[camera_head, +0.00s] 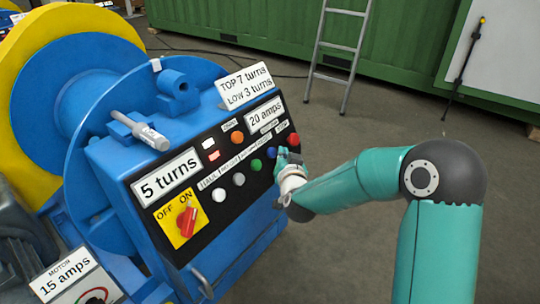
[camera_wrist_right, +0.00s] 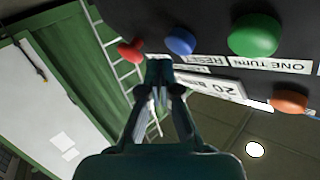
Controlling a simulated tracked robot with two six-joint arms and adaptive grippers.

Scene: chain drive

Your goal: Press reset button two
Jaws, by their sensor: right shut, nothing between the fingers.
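The blue control panel (camera_head: 125,187) carries a row of round buttons. A blue button (camera_head: 271,152), a green button (camera_head: 256,165) and a red button (camera_head: 293,140) sit at its right end. A label reading RESET (camera_wrist_right: 195,60) shows beside the blue button (camera_wrist_right: 180,41) in the wrist view; any number on it is too small to read. My right gripper (camera_head: 283,156) is shut and empty at the panel's right end, close to the blue and red buttons. In the wrist view its tips (camera_wrist_right: 158,66) appear between these two buttons; contact cannot be told. My left gripper is out of view.
A red switch (camera_head: 187,220) on a yellow OFF/ON plate, white and grey buttons and an orange button (camera_head: 237,137) share the panel. Signs stand above it. A blue and yellow drum (camera_head: 60,60) is behind.

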